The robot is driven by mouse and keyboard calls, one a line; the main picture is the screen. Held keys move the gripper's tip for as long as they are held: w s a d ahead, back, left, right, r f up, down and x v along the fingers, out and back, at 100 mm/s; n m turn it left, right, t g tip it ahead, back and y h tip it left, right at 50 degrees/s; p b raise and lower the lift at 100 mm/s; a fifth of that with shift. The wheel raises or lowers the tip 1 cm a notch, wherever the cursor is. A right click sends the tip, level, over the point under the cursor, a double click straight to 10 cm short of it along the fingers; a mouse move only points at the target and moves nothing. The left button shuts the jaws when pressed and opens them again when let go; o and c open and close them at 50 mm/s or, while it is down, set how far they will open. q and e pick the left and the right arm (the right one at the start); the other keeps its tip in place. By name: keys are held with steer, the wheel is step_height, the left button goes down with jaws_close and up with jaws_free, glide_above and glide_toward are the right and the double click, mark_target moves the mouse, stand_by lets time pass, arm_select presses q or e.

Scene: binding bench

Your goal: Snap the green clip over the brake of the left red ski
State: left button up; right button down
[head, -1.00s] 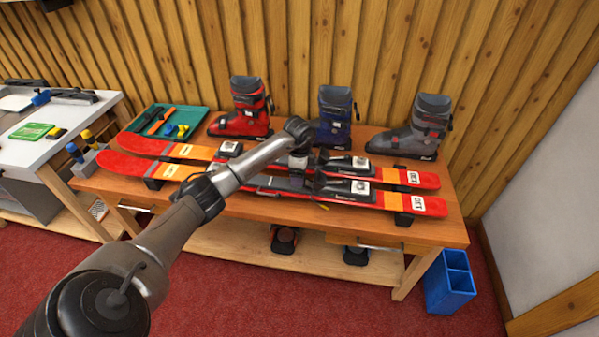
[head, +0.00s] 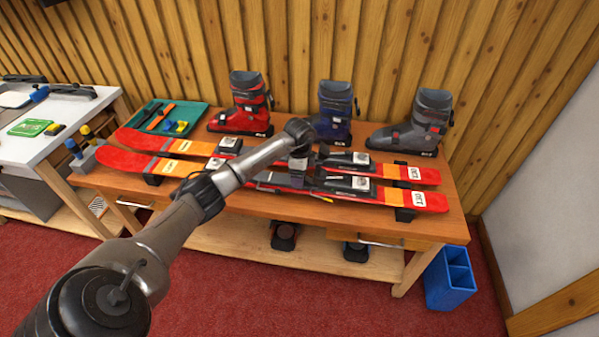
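Two red skis with orange and white bands lie side by side across the wooden bench: a back ski (head: 407,174) and a front ski (head: 430,199). Which one counts as the left ski is not clear. Each carries a dark binding; the front ski's heel piece (head: 348,185) shows. My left gripper (head: 298,176) points down over the bindings near the middle of the skis; its fingers are too small and dark to read. I cannot make out a green clip or the brake there. A small yellow piece (head: 322,197) sticks out at the front ski's edge. My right gripper is out of view.
Red (head: 246,106), blue (head: 335,112) and grey (head: 415,125) boots stand behind the skis. A green tray (head: 203,112) with tools lies at the back left. A white side bench (head: 60,112) holds a green item (head: 31,127). A blue bin (head: 450,280) stands on the floor.

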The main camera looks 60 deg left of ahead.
arm_select(q)
steer(key=shift+f, duration=0.7)
steer(key=o, duration=0.9)
steer(key=shift+r, duration=0.15)
steer(key=shift+r+p, duration=0.95)
steer(key=shift+r, duration=0.1)
steer(key=shift+r+p, duration=3.85)
steer(key=shift+r, duration=0.05)
